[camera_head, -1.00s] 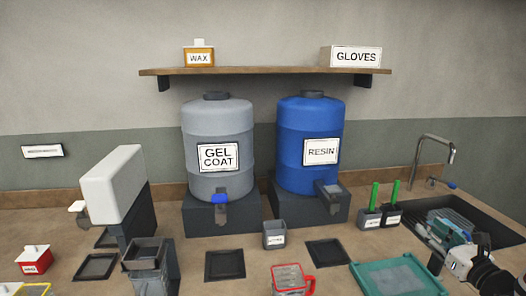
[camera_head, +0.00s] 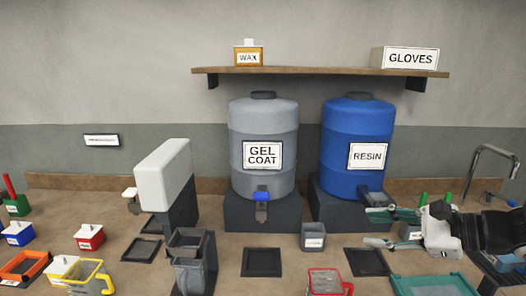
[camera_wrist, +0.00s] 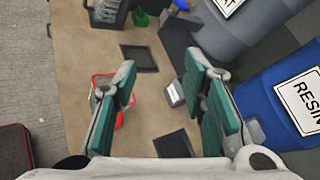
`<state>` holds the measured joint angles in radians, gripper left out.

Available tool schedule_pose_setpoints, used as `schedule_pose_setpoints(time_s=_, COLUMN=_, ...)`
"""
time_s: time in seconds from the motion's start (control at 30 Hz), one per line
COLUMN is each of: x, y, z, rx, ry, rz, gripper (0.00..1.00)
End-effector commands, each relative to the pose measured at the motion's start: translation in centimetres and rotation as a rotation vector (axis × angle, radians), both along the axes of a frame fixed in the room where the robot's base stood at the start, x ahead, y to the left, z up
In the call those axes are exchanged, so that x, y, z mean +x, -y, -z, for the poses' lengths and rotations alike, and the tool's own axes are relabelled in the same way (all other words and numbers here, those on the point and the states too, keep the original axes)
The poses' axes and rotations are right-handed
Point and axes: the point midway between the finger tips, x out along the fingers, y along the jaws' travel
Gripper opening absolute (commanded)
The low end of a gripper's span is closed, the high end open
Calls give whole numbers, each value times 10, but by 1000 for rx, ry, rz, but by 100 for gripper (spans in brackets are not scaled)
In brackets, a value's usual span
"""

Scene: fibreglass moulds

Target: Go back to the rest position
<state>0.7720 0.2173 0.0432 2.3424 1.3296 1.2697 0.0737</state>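My gripper (camera_head: 372,227) is at the right of the head view, in front of the blue resin drum's stand and above the bench. Its two fingers are spread apart with nothing between them. In the wrist view my gripper (camera_wrist: 165,100) also shows open, its green pads apart, with the bench below. A small grey labelled cup (camera_head: 313,237) stands left of the fingertips. A red-rimmed measuring jug (camera_head: 330,282) sits at the front edge of the head view, and the left finger partly covers it in the wrist view (camera_wrist: 103,82).
The grey gel coat drum (camera_head: 263,178) and blue resin drum (camera_head: 357,175) stand on dark blocks. A teal tray (camera_head: 435,286) lies below my arm. Dark square pads (camera_head: 262,262) lie on the bench. A yellow jug (camera_head: 80,273) and small boxes stand at left. A shelf (camera_head: 320,75) spans above.

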Motion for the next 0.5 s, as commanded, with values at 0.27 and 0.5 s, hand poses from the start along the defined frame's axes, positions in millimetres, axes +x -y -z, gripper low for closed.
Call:
schedule_pose_setpoints(time_s=0.27, x=-86, y=-89, z=-9, rx=-499, ry=62, rz=-512, gripper=39)
schedule_pose_setpoints(time_s=0.5, x=-149, y=-99, z=-13, rx=-959, ry=195, rz=-865, gripper=39)
